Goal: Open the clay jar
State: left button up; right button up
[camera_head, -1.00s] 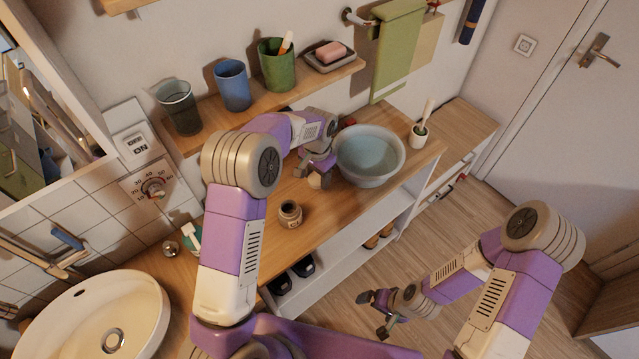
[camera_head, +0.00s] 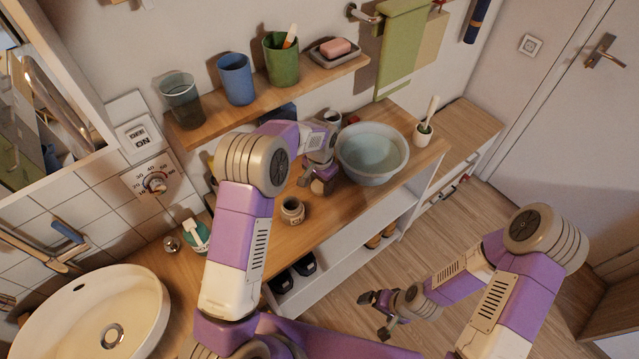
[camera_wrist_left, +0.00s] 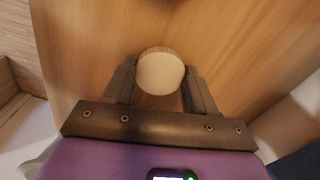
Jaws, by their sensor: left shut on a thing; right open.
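The clay jar (camera_head: 292,211) stands upright on the wooden counter, its dark mouth uncovered. My left gripper (camera_head: 322,181) is to the right of the jar and further back, near the basin. It is shut on a small round stopper (camera_wrist_left: 160,73) with a pale flat face and a wood-coloured side. The stopper also shows low between the fingers in the head view (camera_head: 318,187). I cannot tell whether it touches the counter. My right gripper (camera_head: 371,314) is open and empty, out over the floor at the lower middle.
A blue-grey basin (camera_head: 371,153) stands just right of my left gripper. A shelf (camera_head: 205,127) with cups runs along the wall above. A brush cup (camera_head: 422,134) stands at the counter's right end. The counter between jar and basin has some bare room.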

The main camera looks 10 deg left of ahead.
aim_at(320, 186)
pick_arm(q)
jog(key=shift+s+f, duration=0.25)
jog(key=shift+f, duration=0.3)
jog(key=o, duration=1.2)
jog(key=shift+f, duration=0.1)
jog(key=shift+c, duration=0.2)
jog(key=shift+d+r, duration=0.1)
jog(key=shift+r, duration=0.15)
notch_tip(320, 186, up, 13)
jog(key=p, duration=0.2)
jog(key=shift+w+p, duration=0.25)
jog(key=shift+p, duration=0.15)
